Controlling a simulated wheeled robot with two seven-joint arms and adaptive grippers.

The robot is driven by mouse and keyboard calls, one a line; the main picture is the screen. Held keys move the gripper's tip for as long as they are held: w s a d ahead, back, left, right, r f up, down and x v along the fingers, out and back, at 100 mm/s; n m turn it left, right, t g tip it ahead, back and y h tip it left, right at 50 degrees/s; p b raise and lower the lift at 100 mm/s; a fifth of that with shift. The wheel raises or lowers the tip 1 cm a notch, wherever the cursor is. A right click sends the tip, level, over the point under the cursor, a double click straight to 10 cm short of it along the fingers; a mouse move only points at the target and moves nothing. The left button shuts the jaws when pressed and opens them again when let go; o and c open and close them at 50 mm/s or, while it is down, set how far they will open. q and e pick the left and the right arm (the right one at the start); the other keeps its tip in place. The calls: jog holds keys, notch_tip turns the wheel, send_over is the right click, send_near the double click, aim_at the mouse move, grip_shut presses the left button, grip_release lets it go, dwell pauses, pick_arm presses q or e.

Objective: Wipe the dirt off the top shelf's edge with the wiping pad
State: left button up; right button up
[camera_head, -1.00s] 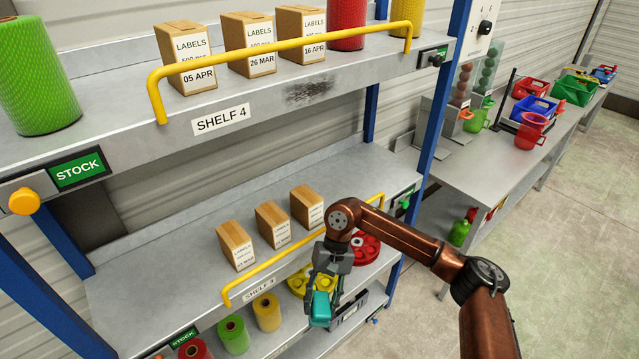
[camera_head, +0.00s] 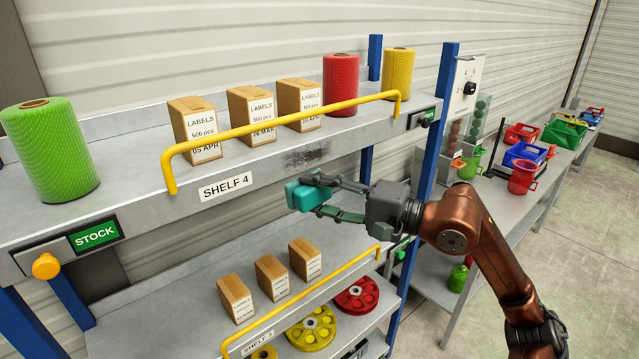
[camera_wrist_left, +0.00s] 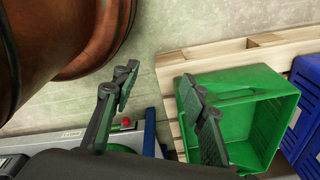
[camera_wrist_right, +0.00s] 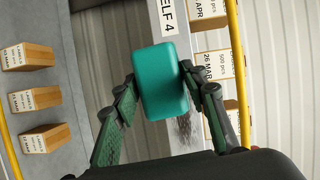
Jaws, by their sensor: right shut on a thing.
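The top shelf's edge (camera_head: 270,170) carries a dark dirt smudge (camera_head: 306,157) to the right of the SHELF 4 label. The smudge also shows in the right wrist view (camera_wrist_right: 184,130), beyond the pad. My right gripper (camera_head: 318,197) is shut on the teal wiping pad (camera_head: 304,196). It holds the pad in front of the shelf edge, just below and near the smudge; I cannot tell whether the pad touches the edge. The pad fills the middle of the right wrist view (camera_wrist_right: 163,82). My left gripper (camera_wrist_left: 160,100) is open and empty, seen only in the left wrist view.
A yellow rail (camera_head: 285,122) runs along the top shelf, in front of label boxes (camera_head: 195,130) and net rolls (camera_head: 341,85). The lower shelf (camera_head: 185,300) holds more boxes behind another rail (camera_head: 310,293). A green crate (camera_wrist_left: 240,115) is near my left gripper.

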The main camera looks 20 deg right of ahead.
jog(key=shift+s+d+r, duration=0.15)
jog(key=shift+s+r, duration=0.1)
jog(key=shift+r, duration=0.65)
jog(key=shift+w+r+p, duration=0.1)
jog(key=shift+w+p, duration=0.2)
jog(key=shift+p, duration=0.1)
jog(key=w+p, duration=0.1)
jog(key=w+a+p, duration=0.1)
jog(key=w, duration=0.1)
jog(key=shift+a+p, duration=0.2)
jog(key=shift+p, duration=0.1)
pick_arm(q)
notch_tip(320, 180, up, 5)
jog(key=shift+s+f+p, duration=0.1)
jog(key=shift+f+p, duration=0.1)
jog(key=shift+p, duration=0.4)
pick_arm(e)
jog(key=shift+w+a, duration=0.15)
jog(key=shift+w, duration=0.4)
jog(key=shift+w+a, duration=0.15)
jog(key=shift+w, duration=0.35)
pick_arm(q)
jog(key=shift+s, duration=0.25)
pick_arm(e)
jog(key=shift+f, duration=0.2)
pick_arm(q)
jog(key=shift+f, duration=0.1)
pick_arm(e)
jog(key=shift+w+a, duration=0.3)
jog(key=shift+w, duration=0.55)
